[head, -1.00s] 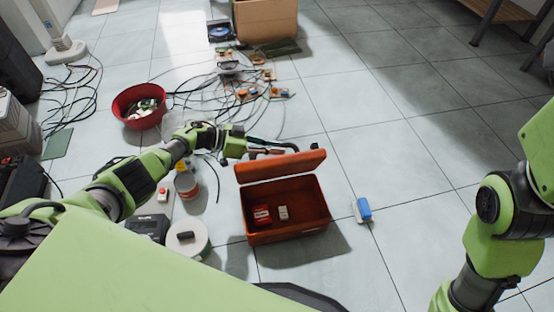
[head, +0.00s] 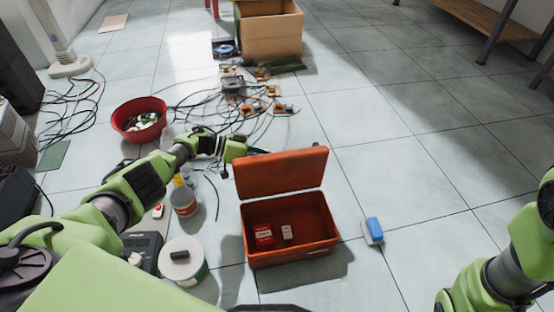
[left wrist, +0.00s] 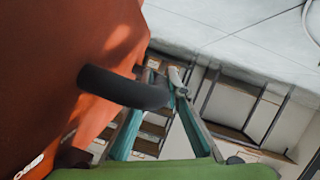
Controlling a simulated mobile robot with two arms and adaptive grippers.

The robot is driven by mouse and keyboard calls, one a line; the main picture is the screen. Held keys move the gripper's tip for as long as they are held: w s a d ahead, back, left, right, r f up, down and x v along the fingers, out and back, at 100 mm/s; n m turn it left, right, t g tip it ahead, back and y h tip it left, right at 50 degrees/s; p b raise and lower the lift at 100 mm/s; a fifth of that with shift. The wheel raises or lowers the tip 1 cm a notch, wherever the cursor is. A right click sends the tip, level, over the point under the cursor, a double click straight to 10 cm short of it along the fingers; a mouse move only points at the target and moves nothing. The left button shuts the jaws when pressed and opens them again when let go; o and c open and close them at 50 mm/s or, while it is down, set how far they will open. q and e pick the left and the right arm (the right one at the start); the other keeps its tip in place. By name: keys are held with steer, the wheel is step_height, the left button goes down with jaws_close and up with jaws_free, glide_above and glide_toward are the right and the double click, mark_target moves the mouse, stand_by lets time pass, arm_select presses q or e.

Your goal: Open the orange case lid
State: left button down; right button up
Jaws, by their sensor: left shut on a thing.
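The orange case (head: 290,257) stands on the floor with its lid (head: 280,173) raised steeply at the far side, inner face toward me. A small red box (head: 263,234) and a small white box (head: 287,232) lie inside. My left gripper (head: 252,150) is behind the lid's upper left edge, its fingertips mostly hidden. In the left wrist view, the lid (left wrist: 65,60) fills the left side, and its black handle (left wrist: 115,86) reaches between my left gripper's fingers (left wrist: 168,85), which are shut on it. My right gripper is outside the view; only its arm shows at the right.
A blue and white object (head: 373,231) lies right of the case. A white tub (head: 183,268) and a smaller can (head: 184,203) stand to its left. A red bowl (head: 138,128), cables and a cardboard box (head: 270,35) are farther back.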

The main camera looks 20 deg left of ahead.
mark_target(252, 153)
arm_select(q)
steer(key=c, duration=2)
jaws_free()
steer(key=shift+s+a, duration=0.1)
steer(key=shift+a, duration=0.1)
steer(key=v, duration=0.7)
steer(key=shift+s+a+r, duration=0.1)
steer(key=shift+s+a, duration=0.05)
